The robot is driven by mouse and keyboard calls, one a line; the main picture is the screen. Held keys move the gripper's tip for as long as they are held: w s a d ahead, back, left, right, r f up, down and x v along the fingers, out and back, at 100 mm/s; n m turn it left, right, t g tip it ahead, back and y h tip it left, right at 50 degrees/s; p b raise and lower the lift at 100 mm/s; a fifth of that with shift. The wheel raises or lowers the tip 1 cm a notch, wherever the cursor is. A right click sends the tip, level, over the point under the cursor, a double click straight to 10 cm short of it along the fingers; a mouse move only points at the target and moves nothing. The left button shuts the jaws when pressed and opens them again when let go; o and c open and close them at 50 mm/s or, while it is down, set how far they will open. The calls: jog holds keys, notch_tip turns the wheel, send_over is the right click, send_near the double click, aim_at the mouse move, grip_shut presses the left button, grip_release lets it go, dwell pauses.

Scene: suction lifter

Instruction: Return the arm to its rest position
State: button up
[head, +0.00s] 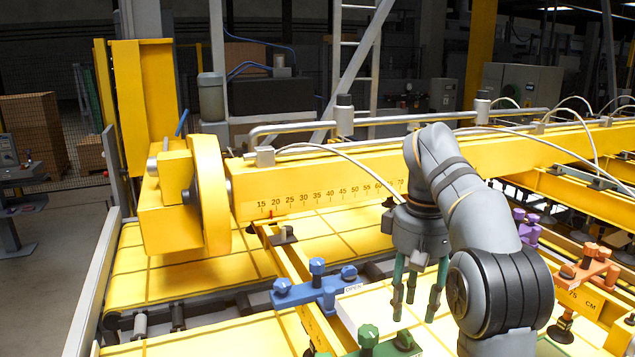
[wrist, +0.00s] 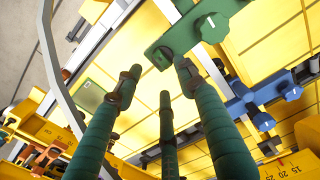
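My gripper (head: 414,303) hangs fingers-down from my bent grey arm, over the yellow framework right of the blue clamp block (head: 318,288). Its green fingers are spread apart with nothing between them. The wrist view also shows the open, empty fingers of my gripper (wrist: 160,85). Behind them in that view is a green clamp block (wrist: 195,28) with knobs; whether a fingertip touches it I cannot tell. The blue block (wrist: 248,103) lies to the right there. In the head view the green block (head: 390,347) is partly cut off at the bottom edge.
A long yellow beam (head: 310,190) with a number scale crosses behind my arm, carrying pipes and hoses. An orange block (head: 592,268) and purple knobs (head: 527,222) stand to the right. A yellow wheel (head: 208,195) is at left. Grey floor (head: 45,275) is clear at far left.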

aim_at(408, 334)
jog(key=shift+r, duration=0.55)
notch_tip(408, 334, down, 7)
jog(key=shift+s+r, duration=0.1)
jog(key=shift+f+m, duration=0.25)
jog(key=shift+m, duration=0.15)
jog(key=m, duration=0.8)
jog(key=shift+s, duration=0.1)
jog(key=m, duration=0.1)
jog(key=m+b, duration=0.1)
jog(key=m, duration=0.1)
jog(key=m+b, duration=0.1)
jog(key=shift+f+m, duration=0.25)
jog(key=shift+m, duration=0.05)
jog(key=m+b, duration=0.1)
jog(key=m, duration=0.1)
jog(key=m+b, duration=0.1)
jog(key=m, duration=0.1)
jog(key=shift+s+a+b, duration=0.15)
jog(key=shift+a+b, duration=0.05)
jog(key=shift+b, duration=0.1)
notch_tip(408, 334, up, 3)
jog(key=shift+f+m+p, duration=0.2)
jog(key=shift+m+p, duration=0.2)
jog(key=shift+p, duration=0.4)
jog(key=shift+r, duration=0.55)
